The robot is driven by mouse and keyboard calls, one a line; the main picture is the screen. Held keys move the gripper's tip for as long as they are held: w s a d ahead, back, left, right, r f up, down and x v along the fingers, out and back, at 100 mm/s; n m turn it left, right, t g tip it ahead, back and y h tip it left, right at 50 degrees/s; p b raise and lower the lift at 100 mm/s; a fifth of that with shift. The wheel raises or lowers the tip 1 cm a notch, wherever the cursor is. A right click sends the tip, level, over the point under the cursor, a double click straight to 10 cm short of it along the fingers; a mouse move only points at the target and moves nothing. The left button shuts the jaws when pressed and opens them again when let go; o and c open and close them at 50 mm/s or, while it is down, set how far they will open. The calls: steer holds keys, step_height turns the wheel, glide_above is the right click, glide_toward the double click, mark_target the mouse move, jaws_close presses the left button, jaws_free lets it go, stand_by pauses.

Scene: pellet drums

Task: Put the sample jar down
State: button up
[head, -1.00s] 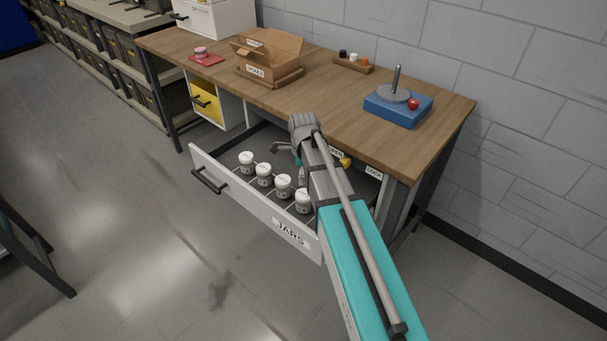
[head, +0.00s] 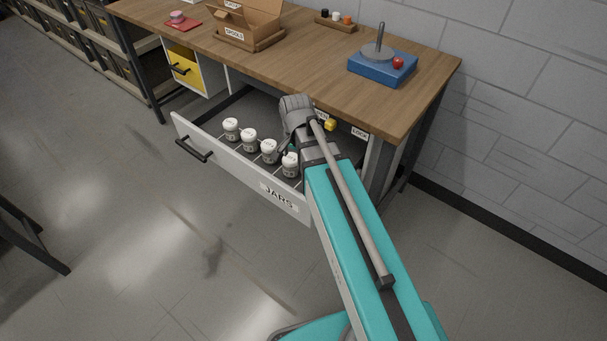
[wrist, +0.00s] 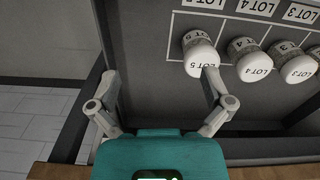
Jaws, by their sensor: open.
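Several white-lidded sample jars stand in a row in the open drawer marked JARS (head: 240,168). The nearest jar (head: 290,165) appears as the LOT 5 jar (wrist: 199,55) in the wrist view, at the left end of the row. Beside it are the LOT 4 jar (wrist: 249,60) and another jar (wrist: 297,64). My gripper (wrist: 160,85) is open, with nothing between its fingers. Its right fingertip overlaps the lower edge of the LOT 5 jar; I cannot tell whether they touch. In the head view my wrist partly hides the fingers.
The wooden bench top (head: 300,70) lies above the drawer's back part. On it are an open carton (head: 245,25), a blue block (head: 382,68) with a post and red ball, and a red mat (head: 182,24). A yellow drawer front (head: 183,64) stands left. The floor in front is clear.

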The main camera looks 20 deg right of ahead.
steer(key=s+n, duration=0.6)
steer(key=n, duration=0.3)
steer(key=shift+s, duration=0.4)
stand_by(0.7)
